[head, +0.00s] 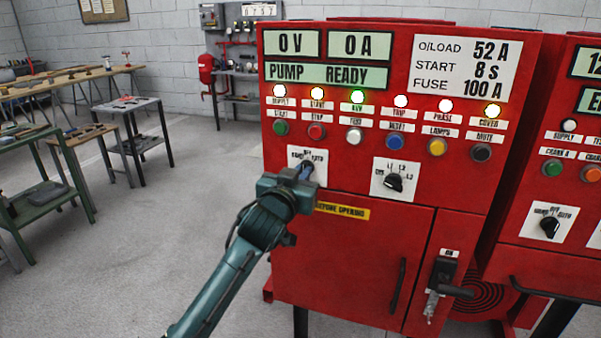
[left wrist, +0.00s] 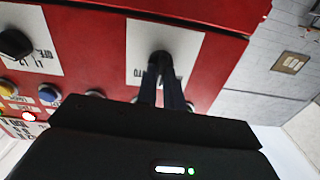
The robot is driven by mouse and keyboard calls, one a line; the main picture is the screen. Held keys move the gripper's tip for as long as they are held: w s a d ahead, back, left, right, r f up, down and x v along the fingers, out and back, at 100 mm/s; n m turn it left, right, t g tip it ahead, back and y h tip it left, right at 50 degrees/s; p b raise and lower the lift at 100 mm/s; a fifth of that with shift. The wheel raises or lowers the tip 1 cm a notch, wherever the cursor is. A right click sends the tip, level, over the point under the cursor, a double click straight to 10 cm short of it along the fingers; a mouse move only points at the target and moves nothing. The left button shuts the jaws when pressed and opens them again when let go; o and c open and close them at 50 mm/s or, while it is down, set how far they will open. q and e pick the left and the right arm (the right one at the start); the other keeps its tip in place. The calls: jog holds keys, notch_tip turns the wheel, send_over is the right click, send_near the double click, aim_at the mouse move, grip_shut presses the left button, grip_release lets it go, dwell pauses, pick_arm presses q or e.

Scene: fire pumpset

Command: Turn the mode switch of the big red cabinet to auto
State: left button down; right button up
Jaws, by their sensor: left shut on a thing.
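The big red cabinet (head: 385,230) fills the middle of the head view. Its mode switch (head: 308,166) is a dark knob on a white plate (head: 295,153) marked HAND, OFF and AUTO, left of a second selector. My left gripper (head: 305,174) is at this plate and partly covers the knob. In the left wrist view, the two fingers (left wrist: 164,85) are shut on the dark knob (left wrist: 161,58) in front of the white plate. The knob's pointing direction is mostly hidden by the fingers. My right gripper is not in view.
A second selector knob (head: 394,183) sits right of the mode switch, below a row of coloured buttons (head: 354,136). A lever (head: 455,290) and door handle (head: 398,286) stick out lower down. Another red cabinet (head: 560,200) stands at the right. Workbenches (head: 140,128) stand left; floor between is clear.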

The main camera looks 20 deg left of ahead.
pick_arm(q)
jog(key=shift+d+m+p, duration=0.1)
jog(key=shift+m+p, duration=2.55)
jog(key=shift+m, duration=1.45)
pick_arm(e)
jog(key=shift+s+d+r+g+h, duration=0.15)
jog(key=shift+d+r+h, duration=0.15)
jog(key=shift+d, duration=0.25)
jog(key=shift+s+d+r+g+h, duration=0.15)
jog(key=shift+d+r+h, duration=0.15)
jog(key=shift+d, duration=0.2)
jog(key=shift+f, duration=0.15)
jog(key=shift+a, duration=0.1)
pick_arm(q)
jog(key=c, duration=1.5)
grip_release()
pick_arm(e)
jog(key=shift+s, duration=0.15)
